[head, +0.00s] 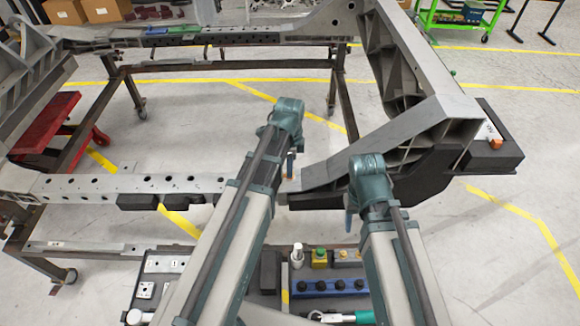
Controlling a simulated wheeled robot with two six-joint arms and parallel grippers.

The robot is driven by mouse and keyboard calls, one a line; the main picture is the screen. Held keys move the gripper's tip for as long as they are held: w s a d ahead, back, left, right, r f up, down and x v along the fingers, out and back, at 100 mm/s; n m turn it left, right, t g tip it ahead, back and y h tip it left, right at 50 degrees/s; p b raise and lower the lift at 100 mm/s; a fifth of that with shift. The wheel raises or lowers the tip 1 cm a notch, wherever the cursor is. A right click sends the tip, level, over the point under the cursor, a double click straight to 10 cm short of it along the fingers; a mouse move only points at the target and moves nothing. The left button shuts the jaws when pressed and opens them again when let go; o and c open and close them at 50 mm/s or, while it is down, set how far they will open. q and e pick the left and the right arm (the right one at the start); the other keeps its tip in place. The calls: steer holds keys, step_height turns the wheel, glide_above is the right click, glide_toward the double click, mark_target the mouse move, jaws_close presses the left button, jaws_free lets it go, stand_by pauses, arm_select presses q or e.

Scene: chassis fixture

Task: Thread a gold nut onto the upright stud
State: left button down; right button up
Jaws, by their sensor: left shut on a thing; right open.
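I cannot make out the upright stud.
The grey chassis frame (160,185) spans the view on a wheeled stand. The angled rail (385,130) rises at the right. A front worktop holds a blue strip with black knobs (330,287), a white-topped cylinder (297,256) and a yellow-topped green block (320,258). A red cart (45,130) stands left.

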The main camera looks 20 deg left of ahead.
arm_select(q)
steer(key=m, duration=0.3)
steer(key=shift+s+f+m, duration=0.15)
steer(key=shift+s+m, duration=0.05)
steer(key=shift+m, duration=0.1)
steer(key=shift+m, duration=0.6)
steer(key=m, duration=0.8)
steer(key=shift+f, duration=0.15)
steer(key=m, duration=0.5)
steer(key=shift+m, duration=0.4)
